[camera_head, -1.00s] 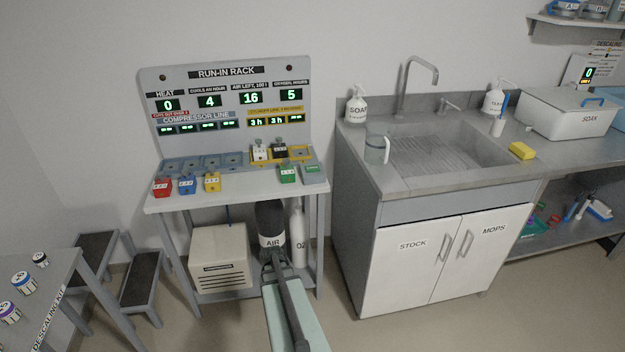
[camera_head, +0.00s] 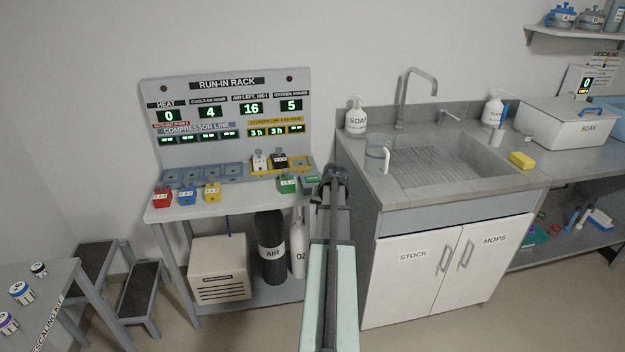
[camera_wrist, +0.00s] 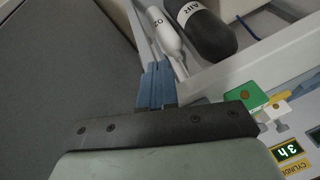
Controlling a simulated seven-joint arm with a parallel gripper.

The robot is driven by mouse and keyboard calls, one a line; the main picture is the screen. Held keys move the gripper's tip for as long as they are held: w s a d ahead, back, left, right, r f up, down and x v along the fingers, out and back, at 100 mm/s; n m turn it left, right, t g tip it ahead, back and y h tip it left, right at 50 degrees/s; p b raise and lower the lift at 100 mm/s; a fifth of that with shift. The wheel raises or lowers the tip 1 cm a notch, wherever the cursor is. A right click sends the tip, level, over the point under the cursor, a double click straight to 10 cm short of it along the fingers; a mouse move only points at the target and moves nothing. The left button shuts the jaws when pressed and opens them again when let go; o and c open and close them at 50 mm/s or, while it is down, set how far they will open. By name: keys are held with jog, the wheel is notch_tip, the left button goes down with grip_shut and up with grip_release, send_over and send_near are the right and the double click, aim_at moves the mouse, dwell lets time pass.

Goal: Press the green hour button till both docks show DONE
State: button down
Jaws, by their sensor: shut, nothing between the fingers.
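The green hour button (camera_head: 311,180) is at the right end of the rack table in the head view, partly hidden by my gripper. My gripper (camera_head: 335,172) is right beside it in the picture, near the table's right edge; whether they touch cannot be told. Its blue fingers (camera_wrist: 155,85) are shut and empty in the wrist view. A green block (camera_wrist: 245,96) lies right of them there; I cannot tell if it is the button. The yellow docks (camera_head: 300,163) hold a white unit (camera_head: 260,161) and a black unit (camera_head: 280,160). The cylinder-line display (camera_head: 276,131) reads 3 h twice.
Red (camera_head: 163,197), blue (camera_head: 187,193), yellow (camera_head: 212,192) and green (camera_head: 288,183) units stand along the table front. The board (camera_head: 225,105) shows heat 0, air left 16, oxygen hours 5. The sink counter (camera_head: 400,190) stands close on the right. O2 and AIR cylinders (camera_head: 272,250) stand below.

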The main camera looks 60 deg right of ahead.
jog(key=w+d+r+t, duration=0.2)
jog(key=d+r, duration=0.5)
jog(key=r, duration=0.2)
notch_tip(320, 180, up, 8)
jog(key=n+t, duration=0.1)
jog(key=t, duration=0.2)
send_over(315, 179)
jog(key=shift+w+d+f+n, duration=0.1)
jog(key=shift+w+f+n, duration=0.05)
jog(key=shift+f+n, duration=0.15)
jog(key=shift+f, duration=0.1)
jog(key=shift+f, duration=4.25)
jog(key=shift+f, duration=0.8)
jog(key=shift+r, duration=0.8)
